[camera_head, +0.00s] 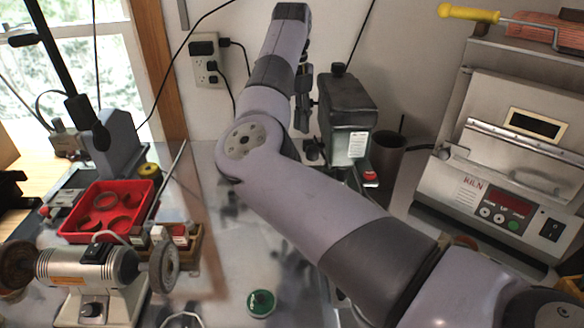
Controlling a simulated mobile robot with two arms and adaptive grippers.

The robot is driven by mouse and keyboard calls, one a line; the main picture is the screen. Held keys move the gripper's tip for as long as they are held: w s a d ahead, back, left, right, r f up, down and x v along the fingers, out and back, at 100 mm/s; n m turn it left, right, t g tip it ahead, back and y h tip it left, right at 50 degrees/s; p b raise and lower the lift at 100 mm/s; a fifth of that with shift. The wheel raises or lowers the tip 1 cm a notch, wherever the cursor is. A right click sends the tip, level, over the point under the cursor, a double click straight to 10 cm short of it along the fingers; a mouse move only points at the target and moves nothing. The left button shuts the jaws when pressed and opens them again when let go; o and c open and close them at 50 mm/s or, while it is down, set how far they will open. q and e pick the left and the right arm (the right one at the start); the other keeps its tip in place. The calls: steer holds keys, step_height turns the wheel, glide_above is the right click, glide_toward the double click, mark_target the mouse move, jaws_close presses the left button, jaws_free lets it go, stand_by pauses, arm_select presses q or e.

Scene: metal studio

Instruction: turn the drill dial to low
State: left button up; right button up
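A drill press (347,108) with a dark grey head and a white label stands at the back, right of the picture's middle. My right arm crosses in front and hides much of the machine's lower part. My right gripper (303,112) points down just left of the drill head, small and partly behind my arm. I cannot tell whether it touches the machine or is open. My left gripper is out of view.
A bench grinder (88,267) and a red tray (75,227) with ring-shaped pieces are on the left. A kiln (485,185) stands on the right, and a dark cup (387,157) beside the drill. A green round object (261,303) lies on the front bench.

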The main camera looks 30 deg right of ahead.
step_height(320, 180, down, 12)
steer(key=shift+f+p, duration=0.1)
steer(key=shift+p, duration=0.8)
jaws_close()
